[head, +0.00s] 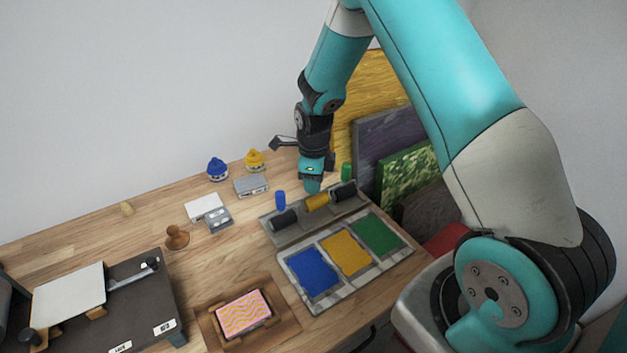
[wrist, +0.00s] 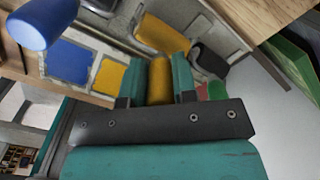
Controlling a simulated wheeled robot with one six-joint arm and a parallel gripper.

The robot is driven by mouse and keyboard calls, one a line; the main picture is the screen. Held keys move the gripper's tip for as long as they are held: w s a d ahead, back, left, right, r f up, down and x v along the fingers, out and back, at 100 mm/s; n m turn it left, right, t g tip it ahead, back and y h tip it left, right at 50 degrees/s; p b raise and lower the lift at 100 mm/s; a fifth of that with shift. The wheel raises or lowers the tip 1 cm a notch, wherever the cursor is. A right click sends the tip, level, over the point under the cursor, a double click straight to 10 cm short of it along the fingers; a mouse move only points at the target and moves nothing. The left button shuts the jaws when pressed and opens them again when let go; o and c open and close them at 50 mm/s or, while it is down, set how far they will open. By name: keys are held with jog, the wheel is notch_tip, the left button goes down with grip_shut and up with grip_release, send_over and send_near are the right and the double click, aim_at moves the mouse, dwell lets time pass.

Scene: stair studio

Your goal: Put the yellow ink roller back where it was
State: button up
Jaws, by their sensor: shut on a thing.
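My gripper (head: 312,187) is shut on the handle of the yellow ink roller (head: 317,202). In the wrist view the yellow handle (wrist: 160,80) stands between the teal fingers, with the yellow drum (wrist: 163,34) beyond it. The gripper hides the handle in the head view. The drum is at the middle place of the grey roller rack (head: 300,233), between two black drums. I cannot tell whether it rests in the rack or hangs just above. The blue-handled roller (head: 280,200) is at the left place, the green-handled roller (head: 346,172) at the right.
An ink tray (head: 325,301) with blue, yellow and green pads lies in front of the rack. Ink pots (head: 217,169), a wooden stamp (head: 177,237) and a patterned block (head: 244,313) are to the left. Canvases (head: 380,140) lean behind at the right.

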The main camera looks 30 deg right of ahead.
jog(key=shift+f, duration=0.3)
jog(key=shift+f+b, duration=0.45)
jog(key=shift+f, duration=0.1)
jog(key=o, duration=0.8)
jog(key=shift+r, duration=0.1)
